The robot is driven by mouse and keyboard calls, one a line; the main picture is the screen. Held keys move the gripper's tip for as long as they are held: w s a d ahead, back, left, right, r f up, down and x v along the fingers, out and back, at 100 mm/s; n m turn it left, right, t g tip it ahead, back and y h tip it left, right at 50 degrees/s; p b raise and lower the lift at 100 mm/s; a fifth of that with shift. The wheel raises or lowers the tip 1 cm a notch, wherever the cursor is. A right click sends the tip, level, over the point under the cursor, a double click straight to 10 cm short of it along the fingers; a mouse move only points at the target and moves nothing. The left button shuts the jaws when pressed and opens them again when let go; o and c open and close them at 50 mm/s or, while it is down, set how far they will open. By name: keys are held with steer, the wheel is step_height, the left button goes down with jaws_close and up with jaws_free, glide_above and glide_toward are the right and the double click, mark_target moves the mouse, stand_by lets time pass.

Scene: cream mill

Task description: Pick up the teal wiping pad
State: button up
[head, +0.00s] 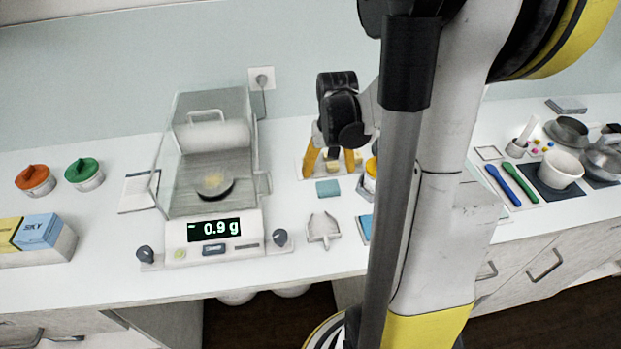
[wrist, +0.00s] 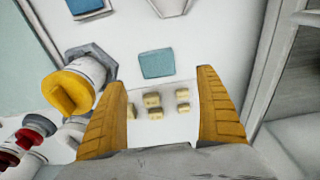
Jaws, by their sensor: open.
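The teal wiping pad (head: 328,188) is a small flat square lying on the white counter, to the right of the balance. It also shows in the wrist view (wrist: 157,63), just above the gap between the fingertips. My gripper (head: 331,163) has yellow fingers pointing down, spread apart and empty. In the head view it is just behind the pad, over a pale mat with small cream blocks (wrist: 153,99). In the wrist view my gripper (wrist: 162,80) frames those blocks. The fingers do not touch the pad; their exact height is unclear.
The glass-sided balance (head: 212,215) stands left of the pad. A yellow-capped jar (wrist: 75,90) stands close on the other side. A grey forked tool (head: 323,230) and a second blue block (head: 364,229) lie nearer the counter front. My arm hides part of the counter.

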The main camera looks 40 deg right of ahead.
mark_target(328, 186)
steer(key=f+b, duration=0.1)
steer(key=f, duration=0.1)
steer(key=f+b, duration=0.1)
steer(key=f, duration=0.2)
steer(key=f+b, duration=0.1)
steer(key=f, duration=0.1)
steer(key=shift+w+d+f, duration=0.1)
steer(key=shift+d+f, duration=0.2)
steer(key=shift+f, duration=0.05)
steer(key=shift+r, duration=0.1)
steer(key=c, duration=0.9)
